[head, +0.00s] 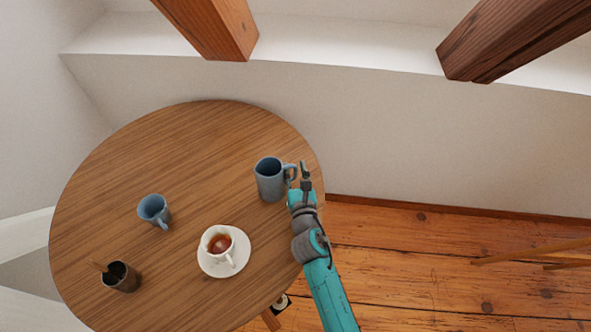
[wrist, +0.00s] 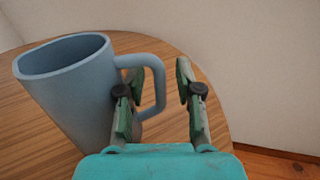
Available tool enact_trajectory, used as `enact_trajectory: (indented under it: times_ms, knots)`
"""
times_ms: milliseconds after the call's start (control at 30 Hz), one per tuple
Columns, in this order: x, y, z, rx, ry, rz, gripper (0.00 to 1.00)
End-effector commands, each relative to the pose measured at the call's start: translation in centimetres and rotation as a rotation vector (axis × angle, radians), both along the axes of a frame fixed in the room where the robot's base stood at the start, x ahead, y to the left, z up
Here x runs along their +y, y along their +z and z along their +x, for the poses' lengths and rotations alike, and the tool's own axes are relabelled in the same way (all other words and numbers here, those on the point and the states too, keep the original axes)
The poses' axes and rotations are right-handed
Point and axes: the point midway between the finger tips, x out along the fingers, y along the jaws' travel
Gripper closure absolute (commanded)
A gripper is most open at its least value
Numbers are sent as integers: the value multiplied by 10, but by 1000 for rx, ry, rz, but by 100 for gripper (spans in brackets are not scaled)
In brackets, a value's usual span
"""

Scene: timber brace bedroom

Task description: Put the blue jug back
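The blue jug (head: 269,180) stands upright on the right part of the round wooden table (head: 180,130), its handle to the right. In the wrist view the jug (wrist: 68,90) fills the left side. My gripper (head: 303,173) is at the handle side of the jug. In the wrist view my gripper (wrist: 159,72) is open, with the outer bar of the handle between its fingers. The left finger overlaps the handle's opening; the right finger is outside the handle, with a gap. Whether the left finger touches the jug cannot be told.
A smaller blue cup (head: 153,209) stands left on the table. A white cup (head: 220,243) of tea sits on a saucer (head: 242,262) near the front. A dark pot (head: 121,277) holds a stick. Wooden beams (head: 215,30) hang above; a wall is behind. The table's middle is clear.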

Motion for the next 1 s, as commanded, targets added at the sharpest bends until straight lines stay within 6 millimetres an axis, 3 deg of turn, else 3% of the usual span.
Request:
enact_trajectory:
  times_ms: [367,800,1000]
  knots:
    - [-1,2,-5,1,1,2,64]
    - [-21,2,-80,2,1,-1,64]
    - [-27,2,-106,1,1,-1,64]
